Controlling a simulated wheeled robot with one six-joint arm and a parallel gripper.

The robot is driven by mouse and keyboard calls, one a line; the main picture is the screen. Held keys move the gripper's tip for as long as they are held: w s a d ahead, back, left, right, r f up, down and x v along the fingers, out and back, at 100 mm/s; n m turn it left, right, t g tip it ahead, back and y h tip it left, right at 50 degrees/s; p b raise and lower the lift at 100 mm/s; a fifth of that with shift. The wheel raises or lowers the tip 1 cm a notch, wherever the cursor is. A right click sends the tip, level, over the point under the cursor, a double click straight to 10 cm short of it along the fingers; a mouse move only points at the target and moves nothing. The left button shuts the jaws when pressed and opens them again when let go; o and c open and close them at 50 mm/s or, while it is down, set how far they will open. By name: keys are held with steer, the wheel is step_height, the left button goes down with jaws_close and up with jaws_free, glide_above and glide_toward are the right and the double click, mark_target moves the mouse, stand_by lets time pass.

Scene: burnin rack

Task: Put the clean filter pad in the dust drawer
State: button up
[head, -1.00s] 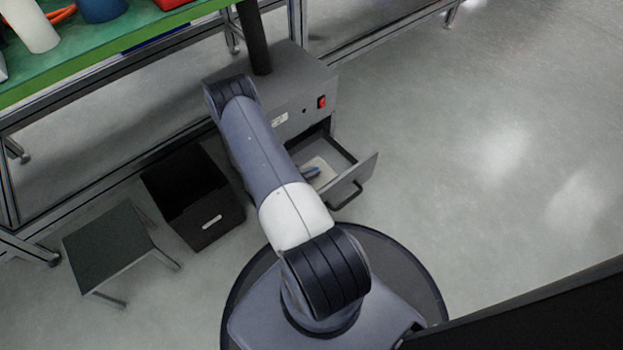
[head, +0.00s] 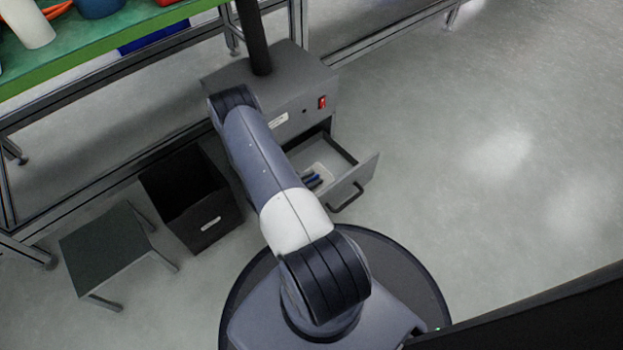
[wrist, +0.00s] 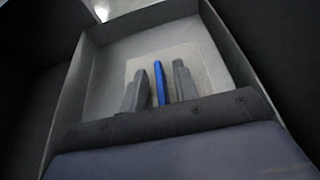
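The dust drawer (head: 350,188) stands pulled out from the grey cabinet. A pale, square filter pad (head: 322,168) lies in it and also shows on the drawer floor in the wrist view (wrist: 200,62). An upright blue tab (wrist: 160,84) stands over the pad, apparently its grip. My gripper (wrist: 161,70) is inside the drawer, with one finger on each side of the blue tab and a gap on both sides. The fingers are open. In the head view my arm covers part of the drawer, and the gripper is mostly hidden.
The grey cabinet (head: 290,85) has a red switch (head: 322,102). A black open bin (head: 208,222) and a low dark stool (head: 105,250) stand to its left. A green-topped bench (head: 110,45) is at upper left. The floor on the right is clear.

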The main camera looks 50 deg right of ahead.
steer(key=shift+r, duration=0.1)
steer(key=shift+r, duration=0.15)
steer(key=p+v, duration=0.3)
steer(key=v, duration=0.8)
steer(key=shift+w+a+r+p, duration=0.1)
steer(key=shift+w+a+p, duration=0.05)
steer(key=shift+a+p, duration=0.15)
steer(key=shift+a, duration=0.1)
steer(key=shift+c, duration=0.4)
